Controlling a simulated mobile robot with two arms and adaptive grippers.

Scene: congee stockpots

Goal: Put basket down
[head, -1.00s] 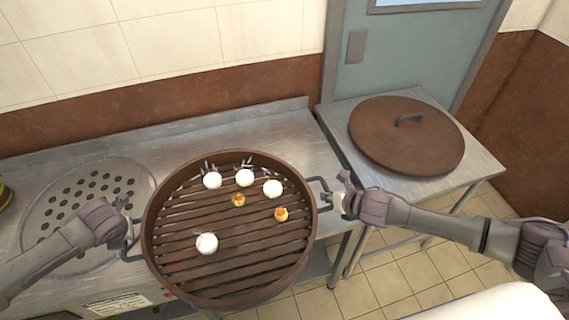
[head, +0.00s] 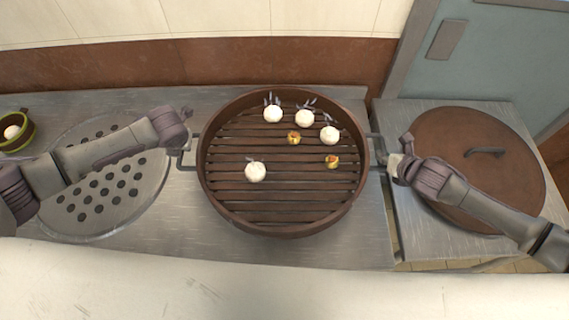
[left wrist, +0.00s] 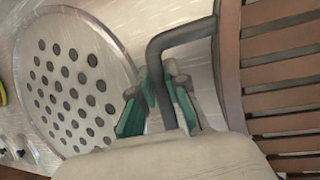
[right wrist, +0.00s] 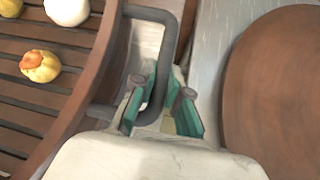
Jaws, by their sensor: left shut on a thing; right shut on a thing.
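The round brown basket (head: 283,232) has a slatted base and a metal handle on each side. It carries several white buns (head: 255,171) and two small yellow-orange pieces (head: 332,162). My left gripper (head: 184,138) is shut on the left handle, which shows between the fingers in the left wrist view (left wrist: 165,95). My right gripper (head: 397,165) is shut on the right handle, seen between the teal pads in the right wrist view (right wrist: 155,95). The basket looks level over the steel counter (head: 230,258). I cannot tell whether its underside touches the counter.
A round perforated steel plate (head: 105,205) lies left of the basket. A green bowl (head: 22,140) with a white item stands at the far left. A brown lid (head: 450,135) with a handle lies on the right steel table (head: 415,235). A brown-tiled wall stands behind.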

